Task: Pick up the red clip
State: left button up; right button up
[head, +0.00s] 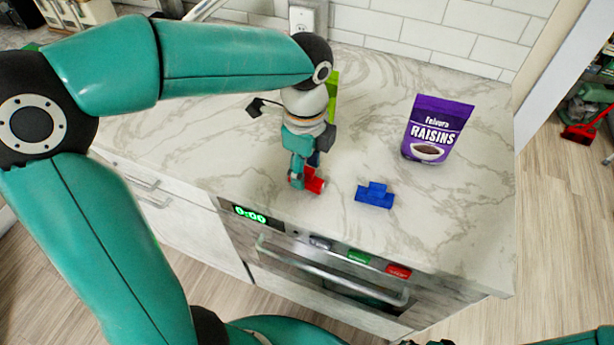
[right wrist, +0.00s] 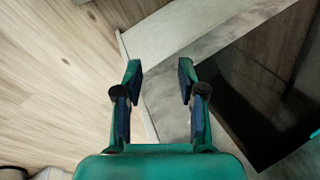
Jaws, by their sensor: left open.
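The red clip (head: 316,184) lies on the marble counter (head: 240,165) near its front edge, partly hidden by my left gripper (head: 304,178). My left gripper points down over the clip with its fingers open, one finger showing in front of it. Whether the fingers touch the clip cannot be told. My right gripper (right wrist: 158,75) is open and empty in the right wrist view, its two fingers well apart.
A blue clip (head: 375,195) lies right of the red one, and a purple raisins bag (head: 437,130) stands behind it. A green thing (head: 333,95) is partly hidden behind my left wrist. An oven (head: 320,262) is below the counter edge. The counter's right side is clear.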

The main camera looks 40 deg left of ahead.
pick_arm(q)
notch_tip(320, 180, down, 3)
jog(key=shift+r, duration=0.2)
jog(key=c, duration=0.9)
jog(key=shift+w+r, duration=0.1)
